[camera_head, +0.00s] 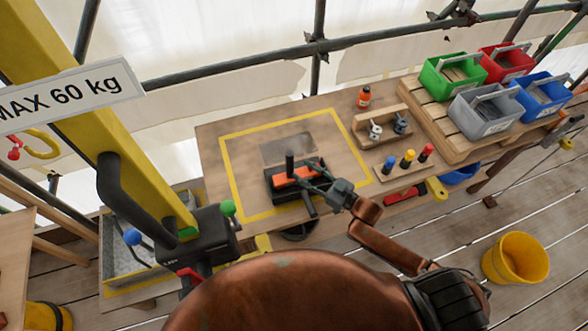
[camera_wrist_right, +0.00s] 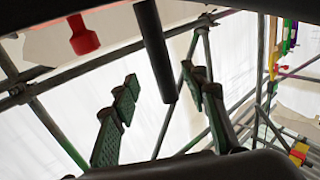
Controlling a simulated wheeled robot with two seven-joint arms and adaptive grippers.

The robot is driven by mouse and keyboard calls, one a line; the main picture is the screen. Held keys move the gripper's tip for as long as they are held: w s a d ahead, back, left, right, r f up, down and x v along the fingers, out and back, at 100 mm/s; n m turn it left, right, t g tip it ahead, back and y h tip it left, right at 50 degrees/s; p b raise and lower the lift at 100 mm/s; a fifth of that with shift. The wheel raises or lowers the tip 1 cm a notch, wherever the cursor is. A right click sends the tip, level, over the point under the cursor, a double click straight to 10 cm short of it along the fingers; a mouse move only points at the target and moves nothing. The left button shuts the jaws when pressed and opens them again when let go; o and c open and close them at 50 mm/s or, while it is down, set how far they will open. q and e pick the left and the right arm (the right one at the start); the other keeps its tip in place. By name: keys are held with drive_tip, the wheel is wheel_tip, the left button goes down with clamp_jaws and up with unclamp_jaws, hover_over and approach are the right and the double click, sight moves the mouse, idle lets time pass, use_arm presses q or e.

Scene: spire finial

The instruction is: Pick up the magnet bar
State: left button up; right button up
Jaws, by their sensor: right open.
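My right gripper (camera_head: 318,176) reaches in from the right, low beside the bar and over the fixture. In the right wrist view the gripper (camera_wrist_right: 160,84) is open, its green-padded fingers apart. A dark round bar (camera_wrist_right: 153,45) comes down from the top edge between them, with gaps on both sides. I cannot tell the exact depth between fingers and bar. My left gripper is out of view.
A yellow lifting column (camera_head: 110,140) with black handles stands left of the table (camera_head: 218,140). Coloured-top pegs (camera_head: 408,160), a wooden holder (camera_head: 372,117) and an orange bottle (camera_head: 364,97) are to the right. Bins stand on a pallet (camera_head: 440,135). The table's left part is clear.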

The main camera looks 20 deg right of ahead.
sight(293, 163)
drive_tip(key=x, duration=0.3)
drive_tip(key=shift+a+r, duration=0.1)
drive_tip(key=shift+r, duration=0.25)
drive_tip(key=x, duration=0.3)
drive_tip(key=shift+a+p, duration=0.1)
drive_tip(key=shift+p, duration=0.25)
drive_tip(key=shift+w+a, duration=0.1)
drive_tip(key=shift+w, duration=0.1)
drive_tip(key=c, duration=0.7)
clamp_jaws()
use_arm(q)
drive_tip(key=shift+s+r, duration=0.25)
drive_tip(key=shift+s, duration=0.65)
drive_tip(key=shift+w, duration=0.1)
use_arm(e)
drive_tip(key=shift+r, duration=0.1)
